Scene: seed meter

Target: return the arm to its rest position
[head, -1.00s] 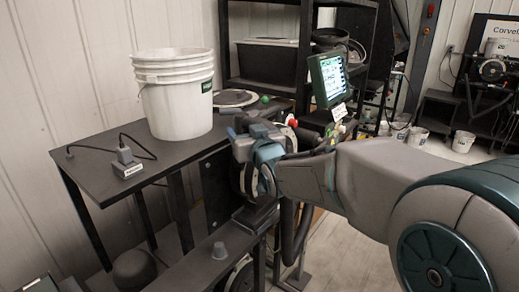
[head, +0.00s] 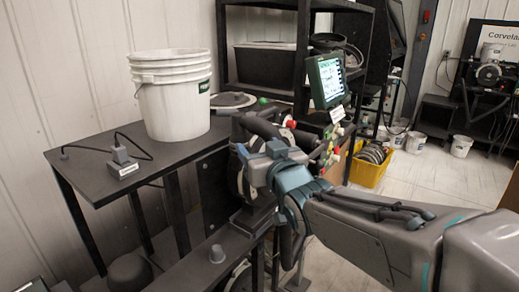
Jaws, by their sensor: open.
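My arm (head: 375,235) reaches in from the lower right, with its wrist bent towards the dark machine at the bench's right end. My gripper (head: 250,165) is at the front of this machine, close to its round face, and is open. I see it mostly from behind, so its fingertips are hard to make out. Nothing shows held in it. I cannot tell whether it touches the machine.
A white bucket (head: 172,105) stands on the dark bench (head: 95,175), near a small labelled box (head: 122,165). A green-framed screen (head: 326,82) stands behind my gripper. A yellow crate (head: 371,168) of discs is on the floor. Open floor lies to the right.

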